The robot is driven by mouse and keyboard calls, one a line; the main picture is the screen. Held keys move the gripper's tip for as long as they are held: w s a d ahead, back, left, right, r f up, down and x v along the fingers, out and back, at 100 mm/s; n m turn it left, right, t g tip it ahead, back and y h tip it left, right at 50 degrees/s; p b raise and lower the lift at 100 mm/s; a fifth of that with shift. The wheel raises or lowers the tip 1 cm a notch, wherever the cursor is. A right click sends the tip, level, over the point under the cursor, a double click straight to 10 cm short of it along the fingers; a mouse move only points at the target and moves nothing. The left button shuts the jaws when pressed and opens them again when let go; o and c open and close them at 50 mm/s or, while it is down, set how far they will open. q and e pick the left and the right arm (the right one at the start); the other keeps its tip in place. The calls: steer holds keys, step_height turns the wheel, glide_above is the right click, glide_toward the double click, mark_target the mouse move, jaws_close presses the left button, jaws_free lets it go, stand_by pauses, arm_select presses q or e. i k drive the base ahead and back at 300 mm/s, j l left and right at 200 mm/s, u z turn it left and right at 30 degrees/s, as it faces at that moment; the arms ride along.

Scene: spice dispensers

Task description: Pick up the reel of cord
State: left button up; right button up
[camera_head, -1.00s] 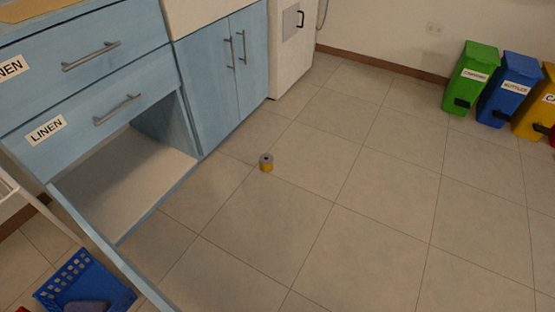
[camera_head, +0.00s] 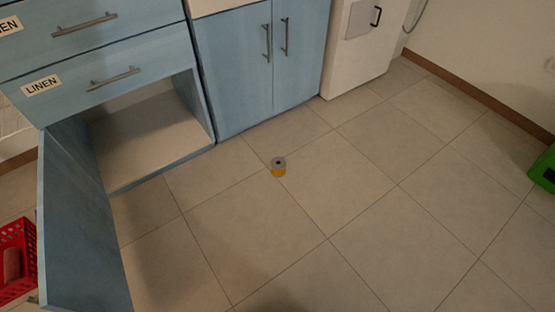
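The reel of cord (camera_head: 279,167) is a small yellow cylinder with a grey top. It stands upright on the tiled floor (camera_head: 330,200), in the middle of the view, out in front of the blue cabinets. Nothing touches it. Neither of my grippers shows in the head view.
Blue cabinets (camera_head: 232,70) line the back left. An open cabinet door (camera_head: 80,225) juts into the room at the left, beside a red basket (camera_head: 20,258). A white cabinet (camera_head: 357,55) stands behind. A green bin (camera_head: 545,170) is at the right edge. The floor around the reel is clear.

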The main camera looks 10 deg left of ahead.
mark_target(279, 164)
steer(key=i+l+u, duration=0.1)
steer(key=i+u, duration=0.15)
steer(key=i, duration=0.2)
steer(key=i+l+u, duration=0.3)
steer(key=i, duration=0.2)
steer(key=j, duration=0.1)
